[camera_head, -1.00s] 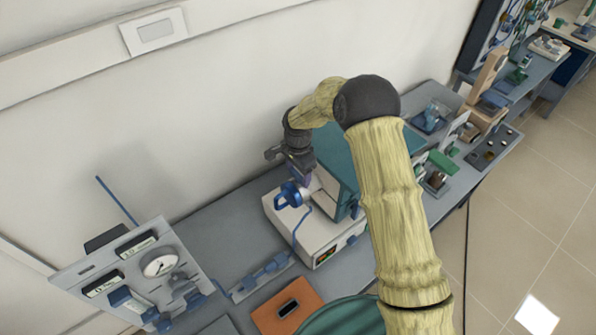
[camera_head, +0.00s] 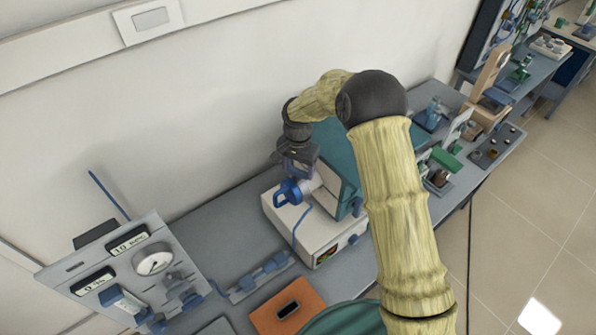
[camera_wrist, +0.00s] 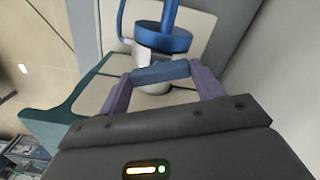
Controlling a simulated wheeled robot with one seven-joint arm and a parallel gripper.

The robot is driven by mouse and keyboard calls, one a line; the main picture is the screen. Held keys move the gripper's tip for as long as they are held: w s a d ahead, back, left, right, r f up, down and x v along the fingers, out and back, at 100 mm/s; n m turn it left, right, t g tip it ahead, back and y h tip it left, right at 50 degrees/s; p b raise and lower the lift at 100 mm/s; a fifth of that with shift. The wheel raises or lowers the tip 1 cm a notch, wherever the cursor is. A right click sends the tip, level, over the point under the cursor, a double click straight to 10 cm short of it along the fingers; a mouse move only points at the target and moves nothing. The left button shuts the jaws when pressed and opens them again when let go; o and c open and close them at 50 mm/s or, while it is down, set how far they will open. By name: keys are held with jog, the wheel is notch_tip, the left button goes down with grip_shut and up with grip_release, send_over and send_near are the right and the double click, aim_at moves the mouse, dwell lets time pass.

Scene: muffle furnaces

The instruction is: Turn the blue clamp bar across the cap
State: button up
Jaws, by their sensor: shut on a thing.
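The furnace (camera_head: 345,165) has a teal side and a white base (camera_head: 310,243). At its near-left end sits a pale cylinder with a blue cap, and the cap (camera_wrist: 160,38) shows at the top of the wrist view with a blue tube rising from it. The blue clamp bar (camera_wrist: 160,73) lies across in front of the cylinder. My gripper (camera_wrist: 162,80) has its two purple fingers on the bar's ends, shut on it. In the head view my gripper (camera_head: 300,172) is just above the blue fitting (camera_head: 289,192); its fingertips are partly hidden there.
A blue hose runs from the fitting down past the base. A gauge panel (camera_head: 125,270) stands at the left, an orange block (camera_head: 287,305) lies at the front. The wall is close behind. Small items crowd the bench to the right.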

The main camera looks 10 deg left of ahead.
aim_at(298, 170)
jog(key=n+b, duration=0.2)
jog(key=n, duration=0.4)
jog(key=shift+n+b, duration=0.3)
jog(key=n+b, duration=0.1)
jog(key=n, duration=0.5)
jog(key=shift+r+n, duration=0.1)
jog(key=shift+n, duration=0.2)
jog(key=o, duration=1)
notch_tip(298, 170, up, 17)
jog(key=b, duration=0.4)
jog(key=shift+r, duration=0.15)
